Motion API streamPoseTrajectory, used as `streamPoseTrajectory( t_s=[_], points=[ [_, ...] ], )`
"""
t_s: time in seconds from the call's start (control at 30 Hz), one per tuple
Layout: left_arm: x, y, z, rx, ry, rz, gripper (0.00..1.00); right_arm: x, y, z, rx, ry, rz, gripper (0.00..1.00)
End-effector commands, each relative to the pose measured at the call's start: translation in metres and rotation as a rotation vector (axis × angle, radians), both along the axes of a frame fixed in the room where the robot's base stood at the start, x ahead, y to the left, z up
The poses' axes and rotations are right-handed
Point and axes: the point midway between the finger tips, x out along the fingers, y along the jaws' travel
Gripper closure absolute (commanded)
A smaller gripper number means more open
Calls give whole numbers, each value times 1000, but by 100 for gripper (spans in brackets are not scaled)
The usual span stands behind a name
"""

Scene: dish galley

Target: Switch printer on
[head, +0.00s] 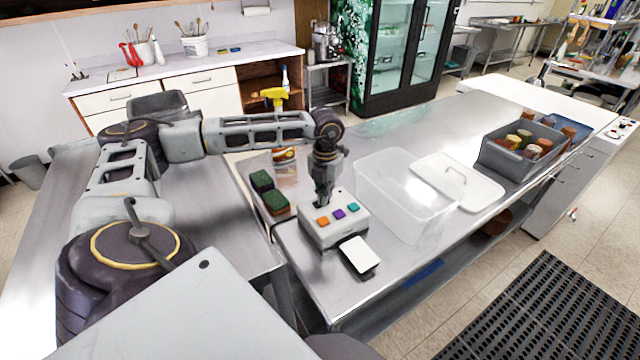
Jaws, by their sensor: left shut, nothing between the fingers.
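The printer (336,231) is a small light-grey box on the steel counter. Its sloped top carries an orange, a purple and a teal button. A white sheet or tray (359,255) sticks out at its front. My left gripper (322,202) is shut and points down at the back left part of the printer's top. Its tips look very close to the top or on it; I cannot tell whether they touch. The gripper hides that part of the printer, and no switch shows clearly. My right gripper is not in view.
Right of the printer stand a clear open bin (400,215) and its lid (458,181). A grey crate with several jars (520,158) is farther right. Green-topped sponges (268,192) sit in a holder to the left.

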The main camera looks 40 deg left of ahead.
Motion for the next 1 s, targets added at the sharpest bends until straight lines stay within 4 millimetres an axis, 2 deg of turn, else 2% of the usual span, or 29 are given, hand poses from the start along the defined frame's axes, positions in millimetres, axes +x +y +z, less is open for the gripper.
streamPoseTrajectory(
  t_s=[0.27, 1.0],
  points=[
    [-1, -1, 0, 0, 5, -1, 100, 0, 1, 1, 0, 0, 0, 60],
    [-1, 0, 37, 0, 3, 0, 100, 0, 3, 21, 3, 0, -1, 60]
  ],
)
